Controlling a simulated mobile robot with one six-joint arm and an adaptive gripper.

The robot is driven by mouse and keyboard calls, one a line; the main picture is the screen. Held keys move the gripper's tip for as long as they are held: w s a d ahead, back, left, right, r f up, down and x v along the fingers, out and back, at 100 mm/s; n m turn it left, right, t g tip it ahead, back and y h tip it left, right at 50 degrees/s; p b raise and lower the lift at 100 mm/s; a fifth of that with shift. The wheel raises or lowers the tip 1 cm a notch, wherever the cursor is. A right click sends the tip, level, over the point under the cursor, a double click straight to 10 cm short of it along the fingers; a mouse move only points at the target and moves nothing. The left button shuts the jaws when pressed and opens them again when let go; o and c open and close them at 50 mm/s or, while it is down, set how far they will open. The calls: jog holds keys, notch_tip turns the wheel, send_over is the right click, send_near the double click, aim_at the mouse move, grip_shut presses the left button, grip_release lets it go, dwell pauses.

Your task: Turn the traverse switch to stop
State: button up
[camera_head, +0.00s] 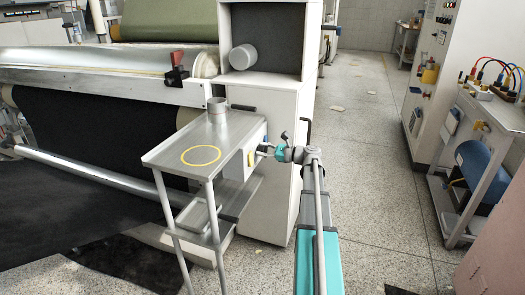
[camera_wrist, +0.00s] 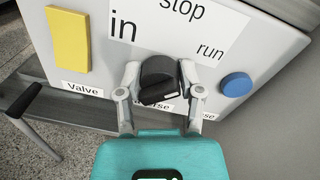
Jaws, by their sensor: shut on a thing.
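The traverse switch is a black rotary knob (camera_wrist: 160,72) on a pale control panel (camera_wrist: 262,55) in the wrist view. A white label with "in", "stop" and "run" lies above and around it. The label below it is mostly covered; only "erse" shows. My gripper (camera_wrist: 159,78) is shut on the knob, one finger at each side. I cannot tell clearly which word the knob points at. In the head view my gripper (camera_head: 266,151) is at the box's right face; the knob is too small to make out there.
A yellow block (camera_wrist: 68,38) above a "Valve" label is left of the knob, and a blue button (camera_wrist: 236,84) is right. A metal stand (camera_head: 165,155) with a yellow ring adjoins the panel box. Open floor (camera_head: 365,150) lies right of my arm.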

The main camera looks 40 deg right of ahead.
jog(key=n, duration=0.4)
jog(key=shift+n, duration=0.3)
jog(key=shift+n+p, duration=0.3)
jog(key=shift+n, duration=1.8)
jog(key=o, duration=1.1)
jog(key=shift+m, duration=0.4)
